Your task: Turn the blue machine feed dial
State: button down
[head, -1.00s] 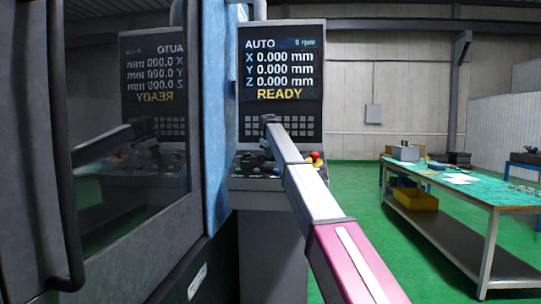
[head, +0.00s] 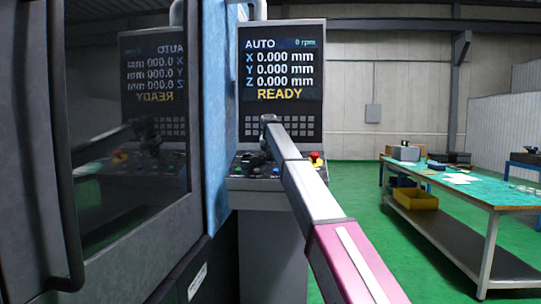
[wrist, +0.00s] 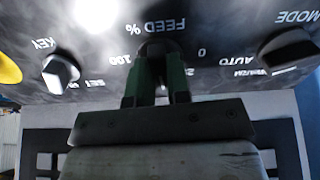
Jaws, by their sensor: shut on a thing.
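The feed dial (wrist: 158,47) is a dark knob on the black control panel, with upside-down "FEED %", "100" and "0" markings around it in the wrist view. My gripper (wrist: 156,67) has its two green-sided fingers on either side of the dial, shut on it. The fingers hide much of the dial, so its pointer angle cannot be told. In the head view, my arm reaches to the console (head: 266,195) of the blue machine (head: 215,110), and the dial is hidden behind the wrist. The screen (head: 281,68) reads AUTO, 0 rpm and READY.
A key knob (wrist: 61,73) and a mode knob (wrist: 289,48) flank the dial in the wrist view. A red button (head: 316,157) sits at the console's right. The machine's dark door (head: 125,110) is left. A workbench (head: 480,192) stands right, with green floor between.

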jog(key=shift+m, duration=0.4)
jog(key=c, duration=1.1)
grip_release()
jog(key=shift+r, duration=0.15)
jog(key=v, duration=1)
jog(key=shift+s+r, duration=0.2)
